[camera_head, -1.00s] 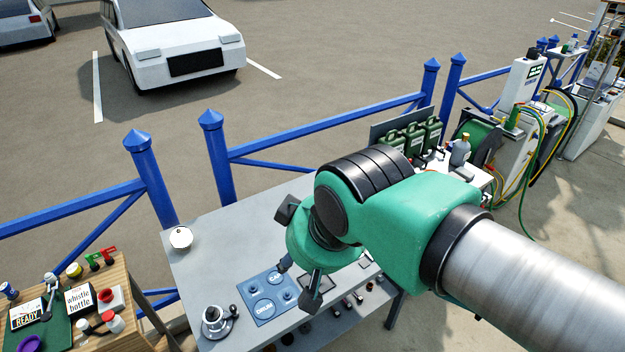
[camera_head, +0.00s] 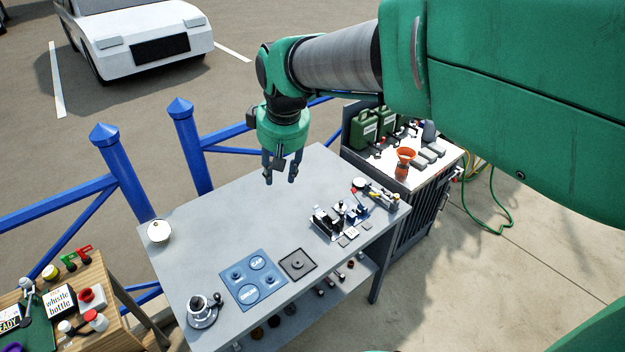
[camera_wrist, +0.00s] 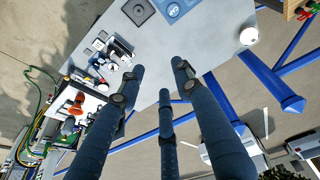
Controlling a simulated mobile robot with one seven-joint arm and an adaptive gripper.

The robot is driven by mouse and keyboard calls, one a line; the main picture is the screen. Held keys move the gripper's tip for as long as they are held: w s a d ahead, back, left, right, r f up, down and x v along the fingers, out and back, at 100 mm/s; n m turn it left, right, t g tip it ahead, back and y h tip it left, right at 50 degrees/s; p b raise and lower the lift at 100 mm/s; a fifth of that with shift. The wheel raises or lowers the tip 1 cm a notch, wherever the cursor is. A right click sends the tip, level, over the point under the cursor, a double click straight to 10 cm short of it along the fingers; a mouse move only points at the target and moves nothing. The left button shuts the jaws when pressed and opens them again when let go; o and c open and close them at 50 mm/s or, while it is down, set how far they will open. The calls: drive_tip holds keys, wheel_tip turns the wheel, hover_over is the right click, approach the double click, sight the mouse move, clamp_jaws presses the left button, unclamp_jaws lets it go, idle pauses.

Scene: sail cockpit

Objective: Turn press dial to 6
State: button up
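A silver round device with a knob-like top (camera_head: 204,308) stands at the front left of the grey table (camera_head: 215,225). A white round disc-like item (camera_head: 158,232) sits at the table's back left corner and also shows in the wrist view (camera_wrist: 248,36). I cannot tell which of them, if either, is the press dial, and no numbers are readable. My gripper (camera_head: 281,178) hangs fingers down above the table's back edge, away from both. Its fingers are apart with nothing between them; they also show in the wrist view (camera_wrist: 157,82).
A blue board (camera_head: 254,282) with round recesses and a dark square plate (camera_head: 298,264) lie on the table front. A cluster of small tools (camera_head: 342,218) is at the right. Blue fence posts (camera_head: 190,145) stand behind. A wooden table (camera_head: 100,280) is at left.

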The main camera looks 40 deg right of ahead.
drive_tip(key=w+d+f+g, duration=0.1)
drive_tip(key=w+d+f, duration=0.3)
drive_tip(key=w+d, duration=0.4)
drive_tip(key=n+g+y+p, duration=0.1)
drive_tip(key=g+p, duration=0.1)
hover_over(341, 204)
drive_tip(key=d, duration=0.1)
wheel_tip(341, 204, down, 23)
drive_tip(key=shift+w+r, duration=0.2)
drive_tip(key=shift+w, duration=0.2)
drive_tip(key=shift+f, duration=0.15)
wheel_tip(341, 204, down, 14)
drive_tip(key=shift+a+r+b, duration=0.15)
drive_tip(key=shift+r+b, duration=0.1)
drive_tip(key=shift+b, duration=0.7)
clamp_jaws()
